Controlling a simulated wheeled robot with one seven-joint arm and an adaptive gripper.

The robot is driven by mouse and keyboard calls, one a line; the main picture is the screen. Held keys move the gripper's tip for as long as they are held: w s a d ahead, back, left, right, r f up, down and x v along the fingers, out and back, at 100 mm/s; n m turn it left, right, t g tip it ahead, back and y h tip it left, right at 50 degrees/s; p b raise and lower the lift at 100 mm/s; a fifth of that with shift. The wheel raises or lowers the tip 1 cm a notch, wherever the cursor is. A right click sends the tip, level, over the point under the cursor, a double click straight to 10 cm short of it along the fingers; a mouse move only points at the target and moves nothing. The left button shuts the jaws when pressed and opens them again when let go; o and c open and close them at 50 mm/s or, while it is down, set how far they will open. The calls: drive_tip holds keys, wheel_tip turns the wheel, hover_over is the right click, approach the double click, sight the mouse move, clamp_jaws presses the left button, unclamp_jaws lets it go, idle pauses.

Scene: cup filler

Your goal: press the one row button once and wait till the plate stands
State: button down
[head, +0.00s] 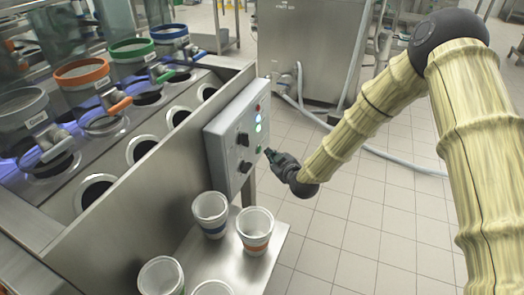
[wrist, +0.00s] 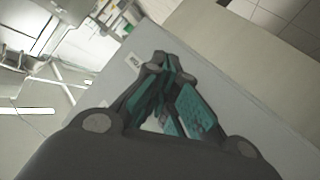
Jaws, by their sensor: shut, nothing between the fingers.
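The grey control box (head: 228,140) stands at the right end of the steel machine. Its face has a red button or lamp (head: 257,108), lit lamps (head: 258,122), a green button (head: 257,149) and black knobs (head: 243,139). I cannot read which is the one row button. My gripper (head: 269,153) is shut and empty, with its tips close to the right side of the box face, near the green button's height. I cannot tell if they touch. In the wrist view the shut fingers (wrist: 162,60) point at the grey panel (wrist: 240,110), beside a small label (wrist: 134,60).
A steel plate with dark round holes (head: 140,150) runs along the machine, under containers with orange, green and blue rims (head: 82,70). White cups (head: 210,212) stand on a steel shelf (head: 228,250) below the box. Tiled floor (head: 350,220) is clear to the right.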

drive_tip(key=shift+a, duration=0.1)
idle(0.3)
drive_tip(key=shift+w+a, duration=0.15)
drive_tip(key=shift+a, duration=0.2)
